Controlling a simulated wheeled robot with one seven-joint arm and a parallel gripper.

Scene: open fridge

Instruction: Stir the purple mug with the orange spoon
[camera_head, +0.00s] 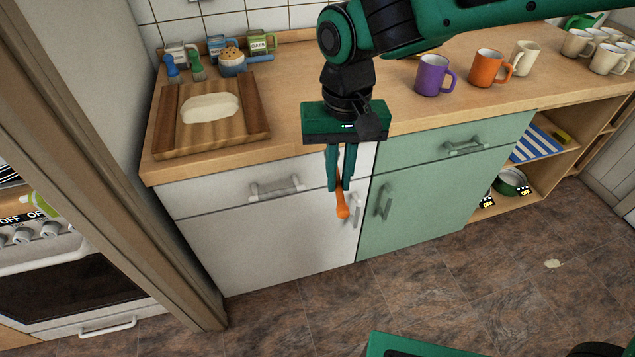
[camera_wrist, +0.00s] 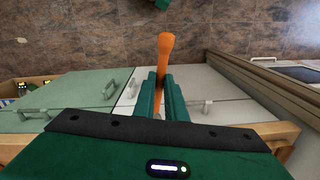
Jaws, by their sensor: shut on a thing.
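The purple mug (camera_head: 435,75) stands upright on the wooden counter, right of my arm in the head view. The orange spoon (camera_head: 342,205) hangs from my gripper (camera_head: 341,186) with its rounded end pointing down. The fingers are shut on the spoon, in front of the white cabinet and below the counter's edge. The wrist view shows the spoon (camera_wrist: 165,50) sticking out between the fingers of my gripper (camera_wrist: 164,78). The mug is well apart from the spoon, up and to the right. The mug's inside is mostly hidden.
An orange mug (camera_head: 489,68) and a cream mug (camera_head: 523,58) stand right of the purple one, with several more mugs further right. A wooden board (camera_head: 165,125) with dough (camera_head: 209,107) lies at the left. Counter (camera_head: 400,118) in front of the purple mug is bare.

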